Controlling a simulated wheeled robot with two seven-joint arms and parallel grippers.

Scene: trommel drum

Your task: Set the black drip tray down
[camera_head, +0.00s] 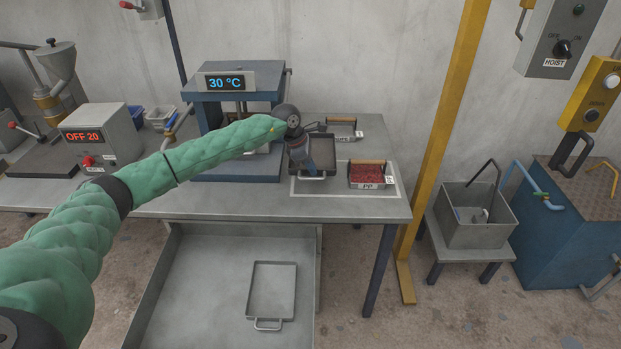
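A dark, shallow tray (297,168), which looks like the black drip tray, is on or just above the white-outlined area of the grey bench, right of the press. My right gripper is not in view.
A tray of red material (367,175) with a wooden handle sits close on the right. Another wooden-handled tray (343,128) stands behind. The blue press (240,85) is at the left. A grey tray (271,290) lies in the large pan below. A yellow post (445,130) rises at the right.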

